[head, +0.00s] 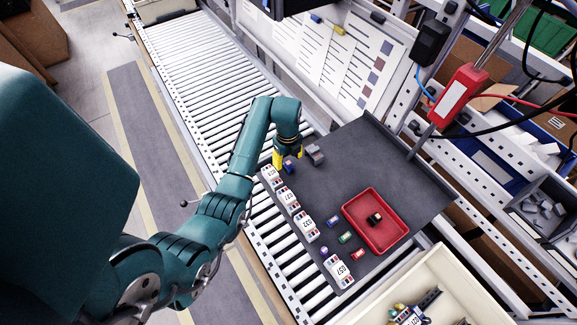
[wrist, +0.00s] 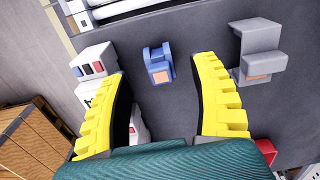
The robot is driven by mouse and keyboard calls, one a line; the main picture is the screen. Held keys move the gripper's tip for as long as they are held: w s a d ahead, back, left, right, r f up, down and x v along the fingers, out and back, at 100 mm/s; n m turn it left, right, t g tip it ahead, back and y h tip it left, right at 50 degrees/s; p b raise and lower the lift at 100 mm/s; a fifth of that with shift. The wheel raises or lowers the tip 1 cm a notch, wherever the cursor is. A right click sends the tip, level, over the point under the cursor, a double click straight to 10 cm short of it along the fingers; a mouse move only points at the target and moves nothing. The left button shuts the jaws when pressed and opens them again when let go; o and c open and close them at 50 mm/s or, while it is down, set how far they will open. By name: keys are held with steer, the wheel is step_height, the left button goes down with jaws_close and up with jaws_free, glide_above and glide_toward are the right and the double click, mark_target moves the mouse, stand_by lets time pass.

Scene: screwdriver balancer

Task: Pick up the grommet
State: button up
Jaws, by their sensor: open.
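I cannot tell for certain which part is the grommet. A small round purple part (head: 323,251) lies on the dark mat (head: 375,150) near its front edge. A small blue clip-like part (head: 290,167) is beside my gripper (head: 279,159). In the wrist view this blue part (wrist: 158,64) shows between the tips of my open, empty yellow fingers (wrist: 163,68), with a gap on both sides. A black and brown part (head: 375,217) lies in the red tray (head: 347,211).
A grey bracket (head: 315,155) stands right of the blue part; it also shows in the wrist view (wrist: 257,55). White labelled blocks (head: 288,200) line the mat's left edge. Small blue, green and red parts (head: 345,237) lie by the tray.

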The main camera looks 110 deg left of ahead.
mark_target(288, 166)
step_height(288, 166, down, 5)
steer(key=shift+r, duration=0.1)
steer(key=c, duration=1.1)
